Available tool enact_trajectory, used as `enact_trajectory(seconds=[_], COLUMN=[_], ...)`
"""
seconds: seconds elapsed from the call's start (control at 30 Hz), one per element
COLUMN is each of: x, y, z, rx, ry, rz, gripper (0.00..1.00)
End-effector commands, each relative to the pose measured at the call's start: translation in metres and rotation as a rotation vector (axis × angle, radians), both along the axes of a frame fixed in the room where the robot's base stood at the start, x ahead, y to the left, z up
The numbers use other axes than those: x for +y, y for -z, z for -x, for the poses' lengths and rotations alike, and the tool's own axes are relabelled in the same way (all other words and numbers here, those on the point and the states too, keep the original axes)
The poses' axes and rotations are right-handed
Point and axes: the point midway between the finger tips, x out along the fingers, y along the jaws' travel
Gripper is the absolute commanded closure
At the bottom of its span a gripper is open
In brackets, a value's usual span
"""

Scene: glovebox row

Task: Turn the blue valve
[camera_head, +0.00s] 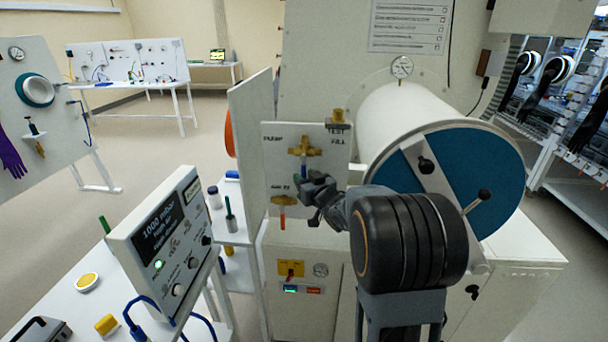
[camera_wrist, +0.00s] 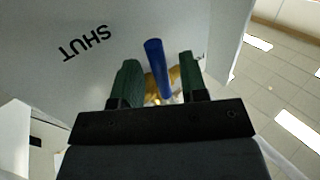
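The blue valve handle (camera_wrist: 157,68) stands between the two green fingers of my gripper (camera_wrist: 158,78) in the wrist view, with a gap on both sides. Its brass body (camera_wrist: 174,78) shows behind the fingers. In the head view the brass valve fitting (camera_head: 304,147) is on a white panel, with a little of the blue handle (camera_head: 304,170) below it. My gripper (camera_head: 302,182) is in front of the panel just below the fitting and hides part of the handle. The gripper is open.
A second brass valve with an orange handle (camera_head: 282,216) is lower on the same panel (camera_head: 279,165). A white cylinder chamber with a blue door (camera_head: 497,160) is at right. A control box (camera_head: 166,240) stands at front left. A white side panel (camera_head: 252,125) borders the valve panel.

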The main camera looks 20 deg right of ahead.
Motion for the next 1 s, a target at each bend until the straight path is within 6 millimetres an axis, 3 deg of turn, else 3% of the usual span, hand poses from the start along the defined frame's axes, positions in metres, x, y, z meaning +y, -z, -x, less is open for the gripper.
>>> enact_trajectory(seconds=[0.2, 0.5, 0.9, 1.0], x=[0.0010, 0.0008, 0.0007, 0.0008], y=[-0.0002, 0.0002, 0.0001, 0.0001], z=[-0.0115, -0.0124, -0.0121, -0.0121], rx=[0.000, 0.000, 0.000, 0.000], ry=[0.000, 0.000, 0.000, 0.000], rz=[0.001, 0.001, 0.001, 0.001], gripper=[0.60, 0.60, 0.99, 1.00])
